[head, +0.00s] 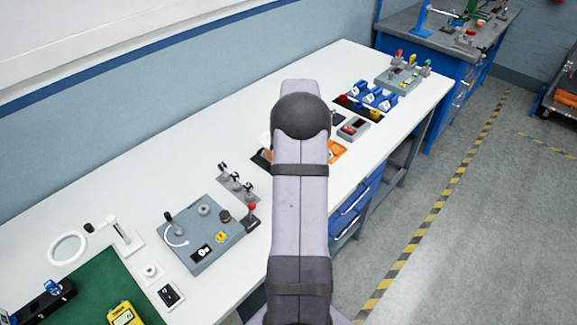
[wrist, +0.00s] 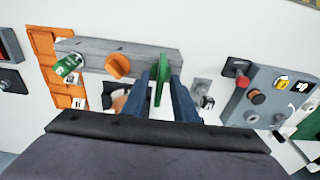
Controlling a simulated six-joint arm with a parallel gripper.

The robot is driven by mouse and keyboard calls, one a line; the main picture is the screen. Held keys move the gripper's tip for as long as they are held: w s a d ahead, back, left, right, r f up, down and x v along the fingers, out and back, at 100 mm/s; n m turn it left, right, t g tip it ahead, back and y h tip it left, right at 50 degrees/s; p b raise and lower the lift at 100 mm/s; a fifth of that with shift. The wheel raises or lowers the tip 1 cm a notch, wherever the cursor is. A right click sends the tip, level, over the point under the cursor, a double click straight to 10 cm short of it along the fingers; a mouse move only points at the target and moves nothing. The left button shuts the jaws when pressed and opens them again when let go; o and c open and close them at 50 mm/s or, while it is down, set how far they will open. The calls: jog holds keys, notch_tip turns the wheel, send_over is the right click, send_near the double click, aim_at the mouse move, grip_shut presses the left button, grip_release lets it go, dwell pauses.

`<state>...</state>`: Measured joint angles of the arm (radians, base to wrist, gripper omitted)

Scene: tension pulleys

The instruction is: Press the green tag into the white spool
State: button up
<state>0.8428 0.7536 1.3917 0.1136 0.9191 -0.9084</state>
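My gripper (wrist: 166,82) shows in the wrist view as two dark blue fingers pointing away from the camera. A thin green tag (wrist: 162,75) stands edge-on between the fingertips, which appear to touch it on both sides. It overlaps the right part of a grey bar (wrist: 90,47); whether it still touches the bar I cannot tell. In the head view my own arm hides the gripper and the tag. I cannot pick out the white spool with certainty; a pale round piece (head: 264,140) shows only in part beside my arm.
On the bar sit an orange knob (wrist: 118,65) and another green piece with a white label (wrist: 68,64). An orange tray (wrist: 45,45) lies beneath. A grey fixture board (head: 205,242) with several knobs stands at the left of the white table (head: 215,150). Blue clamps (head: 372,97) stand farther back.

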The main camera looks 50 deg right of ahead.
jog(key=shift+r+b, duration=1.75)
jog(key=shift+r, duration=1.65)
jog(key=s+a+f, duration=0.1)
jog(key=a+f, duration=0.1)
jog(key=a, duration=2.2)
jog(key=s+a+f, duration=0.2)
jog(key=s+a, duration=0.4)
jog(key=s+a+f+g, duration=0.1)
jog(key=s+a+f, duration=0.2)
jog(key=s+a, duration=0.4)
jog(key=shift+s+a, duration=0.25)
jog(key=shift+s, duration=0.05)
jog(key=shift+o, duration=0.5)
jog(key=shift+w, duration=0.1)
